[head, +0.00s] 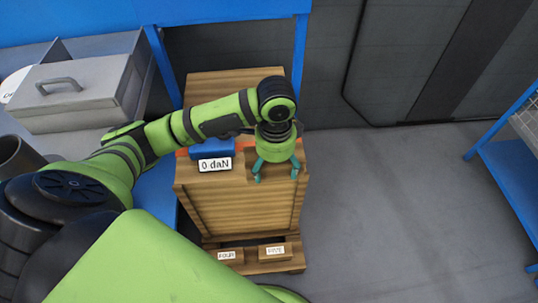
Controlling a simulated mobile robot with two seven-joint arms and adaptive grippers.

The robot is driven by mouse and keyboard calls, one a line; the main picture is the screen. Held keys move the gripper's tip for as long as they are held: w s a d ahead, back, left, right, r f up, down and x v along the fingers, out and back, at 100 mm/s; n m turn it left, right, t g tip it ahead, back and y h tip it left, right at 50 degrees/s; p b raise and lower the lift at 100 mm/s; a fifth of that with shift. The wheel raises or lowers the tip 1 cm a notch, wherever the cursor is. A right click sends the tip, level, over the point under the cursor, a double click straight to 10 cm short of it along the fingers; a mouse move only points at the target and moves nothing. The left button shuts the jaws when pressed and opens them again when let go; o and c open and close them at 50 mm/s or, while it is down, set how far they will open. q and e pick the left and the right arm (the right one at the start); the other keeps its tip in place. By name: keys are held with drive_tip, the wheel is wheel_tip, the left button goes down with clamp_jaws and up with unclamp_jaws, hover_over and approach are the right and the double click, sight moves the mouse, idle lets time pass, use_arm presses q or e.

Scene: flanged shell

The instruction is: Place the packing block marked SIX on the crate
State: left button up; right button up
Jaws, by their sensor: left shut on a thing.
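The wooden crate (246,215) stands upright in the middle of the head view. My left gripper (276,177) points down over the right part of the crate's top. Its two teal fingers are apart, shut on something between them. The held thing blends with the wood, and I can read no marking on it; it seems to be a packing block. Whether it touches the crate top I cannot tell. A block marked FOUR (227,256) and a block marked FIVE (274,251) sit low at the crate's foot. No marking SIX is readable. My right gripper is not in view.
A blue device with a "0 daN" label (214,165) sits on the crate, left of my gripper. A grey lidded metal box (75,95) stands at left. Blue frames stand behind and at the right edge (510,170). The floor (390,210) right of the crate is clear.

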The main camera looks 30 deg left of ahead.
use_arm(q)
drive_tip(key=w+a+f, duration=0.2)
drive_tip(key=w, duration=0.1)
drive_tip(key=w+a+f+b, duration=0.1)
drive_tip(key=w+a+f, duration=0.1)
drive_tip(key=w, duration=0.1)
drive_tip(key=w+a+f, duration=0.2)
drive_tip(key=w+a, duration=0.1)
drive_tip(key=shift+f, duration=0.3)
drive_tip(key=shift+f+b, duration=0.35)
drive_tip(key=shift+f, duration=1.65)
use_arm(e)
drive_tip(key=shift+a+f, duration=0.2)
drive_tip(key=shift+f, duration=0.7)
use_arm(q)
drive_tip(key=shift+f, duration=0.2)
drive_tip(key=o, duration=1.4)
wheel_tip(320, 180, up, 12)
drive_tip(key=shift+r+p, duration=0.2)
drive_tip(key=shift+p, duration=0.4)
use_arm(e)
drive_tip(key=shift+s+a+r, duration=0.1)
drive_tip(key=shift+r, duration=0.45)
